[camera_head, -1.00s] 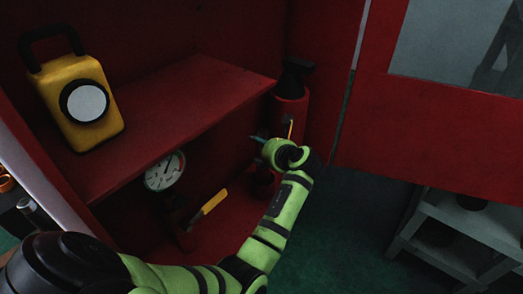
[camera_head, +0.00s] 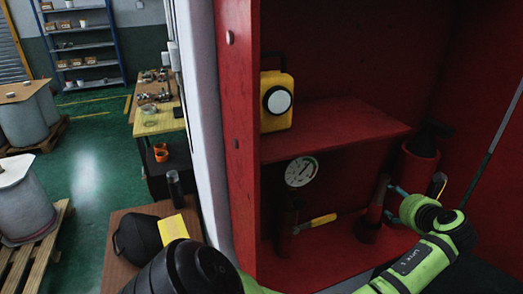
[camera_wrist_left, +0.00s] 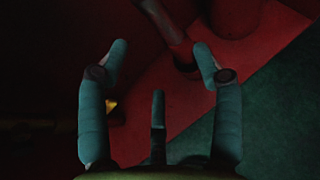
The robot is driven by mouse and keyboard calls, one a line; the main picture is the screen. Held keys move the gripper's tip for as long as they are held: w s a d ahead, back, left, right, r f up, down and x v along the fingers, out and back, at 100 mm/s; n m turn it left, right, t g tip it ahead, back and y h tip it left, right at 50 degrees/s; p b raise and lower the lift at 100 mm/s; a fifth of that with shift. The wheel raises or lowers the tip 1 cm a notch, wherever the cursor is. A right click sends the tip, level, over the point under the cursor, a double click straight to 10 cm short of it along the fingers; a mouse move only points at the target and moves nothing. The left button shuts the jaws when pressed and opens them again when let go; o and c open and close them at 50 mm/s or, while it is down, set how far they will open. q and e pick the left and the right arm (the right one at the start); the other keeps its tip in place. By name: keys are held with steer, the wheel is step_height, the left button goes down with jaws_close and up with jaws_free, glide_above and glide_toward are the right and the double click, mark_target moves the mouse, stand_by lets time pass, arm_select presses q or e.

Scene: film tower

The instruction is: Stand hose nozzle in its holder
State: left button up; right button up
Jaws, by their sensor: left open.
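The hose nozzle appears to be the dark red tapered tube (camera_head: 376,200) standing, slightly leaning, on the cabinet's lower floor. Its lower end is at a dark ring-like base (camera_head: 367,234), which looks like the holder. I cannot tell how deep it sits. In the left wrist view the red tube (camera_wrist_left: 174,30) runs down to the dark ring (camera_wrist_left: 187,66), beyond the fingertips. My left gripper (camera_head: 393,201) is just right of the tube, fingers towards it; it also shows open and empty in the left wrist view (camera_wrist_left: 160,50). My right gripper is not in view.
A shelf (camera_head: 340,128) overhangs the lower compartment and carries a yellow lamp (camera_head: 277,102). A pressure gauge (camera_head: 301,171) and yellow-handled valve (camera_head: 316,222) stand left of the tube. A red cylinder (camera_head: 420,166) stands behind my gripper. The cabinet's left wall (camera_head: 236,120) bounds the space.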

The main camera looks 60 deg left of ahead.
arm_select(q)
steer(key=s+d+f+n+t+h, duration=0.1)
steer(key=d+f+n+t+h, duration=0.4)
steer(key=d+n+t+h, duration=0.45)
steer(key=s+d+f+n+g, duration=0.1)
steer(key=s+d+f+g, duration=0.15)
steer(key=f, duration=0.55)
steer(key=s+d+f+n+g, duration=0.15)
steer(key=s+f, duration=0.25)
steer(key=f, duration=0.5)
steer(key=s+d+f+g, duration=0.1)
steer(key=s+d+f, duration=0.15)
steer(key=f, duration=0.55)
steer(key=s+f+n+g+h, duration=0.1)
steer(key=s+f+n+g, duration=0.2)
steer(key=s+f, duration=0.95)
steer(key=s+f+n+g, duration=0.3)
steer(key=s+f, duration=0.3)
steer(key=s, duration=0.9)
steer(key=s+a+f+n+g, duration=0.1)
steer(key=s+f+n+g, duration=0.2)
steer(key=s, duration=1.3)
step_height(320, 180, down, 4)
steer(key=shift+s+a+r+h, duration=0.15)
steer(key=shift+a+h, duration=0.15)
steer(key=shift+h, duration=0.05)
